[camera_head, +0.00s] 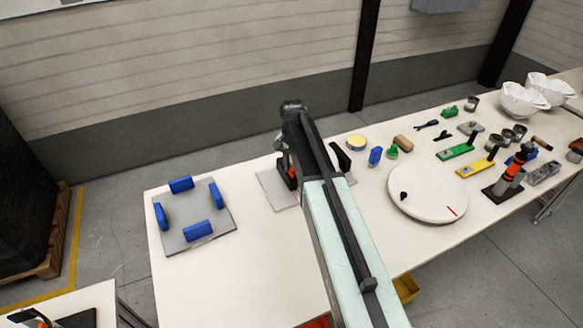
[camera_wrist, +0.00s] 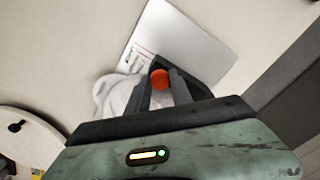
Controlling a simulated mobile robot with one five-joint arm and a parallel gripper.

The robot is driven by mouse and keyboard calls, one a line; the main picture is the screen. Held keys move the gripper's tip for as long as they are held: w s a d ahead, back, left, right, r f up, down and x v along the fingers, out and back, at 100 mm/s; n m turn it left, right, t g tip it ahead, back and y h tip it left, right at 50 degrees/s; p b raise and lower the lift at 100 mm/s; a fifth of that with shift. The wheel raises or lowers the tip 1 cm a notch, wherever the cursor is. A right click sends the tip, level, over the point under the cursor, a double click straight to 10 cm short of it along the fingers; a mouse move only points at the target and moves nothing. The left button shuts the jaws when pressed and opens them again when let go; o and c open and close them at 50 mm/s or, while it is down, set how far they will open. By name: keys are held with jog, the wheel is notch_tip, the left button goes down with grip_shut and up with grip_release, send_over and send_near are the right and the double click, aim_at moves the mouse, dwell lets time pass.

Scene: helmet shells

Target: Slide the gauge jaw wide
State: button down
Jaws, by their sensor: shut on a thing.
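The gauge shows in the wrist view as a pale flat plate (camera_wrist: 185,42) with small red and dark markings along one edge. A round orange-red knob (camera_wrist: 159,79) sits at its near end, between the fingertips of my gripper (camera_wrist: 160,88). The fingers are shut on this knob. In the head view the grey plate (camera_head: 272,190) lies on the table, and my arm covers much of it. My gripper (camera_head: 288,172) is low over the plate, with a bit of red beside it. The gauge jaw itself is hidden or cannot be told apart.
A grey board with several blue blocks (camera_head: 198,229) lies to the left. To the right are a round white turntable (camera_head: 428,192), a blue block (camera_head: 375,156), a yellow-topped tin (camera_head: 356,142), and several tools and white shells. Bare tabletop (camera_head: 250,275) lies in front.

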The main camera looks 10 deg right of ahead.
dwell(0.3)
jog(key=a, duration=0.2)
jog(key=s+a, duration=0.1)
jog(key=a, duration=0.2)
jog(key=shift+a, duration=0.1)
jog(key=c, duration=1.1)
grip_release()
jog(key=shift+a, duration=0.1)
jog(key=shift+c, duration=0.2)
jog(key=shift+r, duration=0.1)
notch_tip(320, 180, up, 8)
jog(key=p, duration=0.7)
jog(key=shift+f+p, duration=0.25)
jog(key=shift+p, duration=0.15)
